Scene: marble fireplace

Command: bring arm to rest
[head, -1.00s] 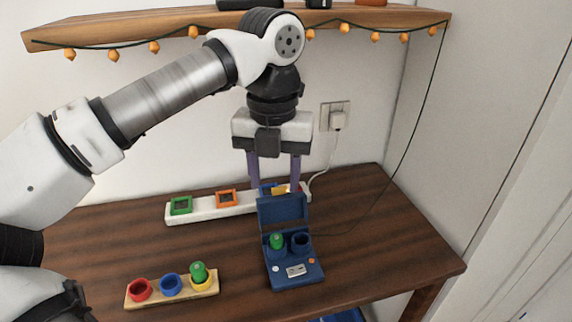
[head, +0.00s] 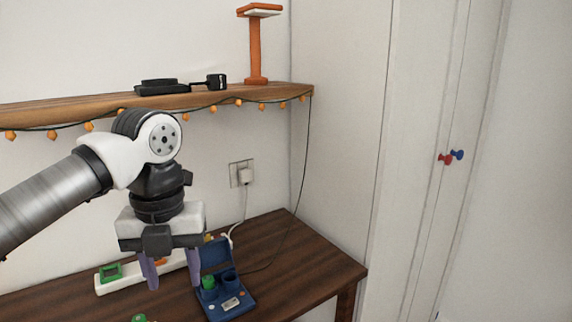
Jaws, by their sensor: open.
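My gripper (head: 172,280) hangs pointing down over the back part of the dark wooden table (head: 318,262). Its two purple fingers are apart, with nothing seen between them except the white strip behind. In the picture it is just left of the blue box with a raised lid (head: 229,304). My arm reaches in from the left edge, bent at the elbow joint above the gripper.
The white strip (head: 115,286) carries a green square frame (head: 111,272). A green piece (head: 208,282) sits in the blue box. Above is a shelf (head: 60,115) with hanging lights, black items and an orange stand (head: 255,50). A plug (head: 245,176) and cord are on the wall. A cabinet with red and blue knobs (head: 457,155) stands right.

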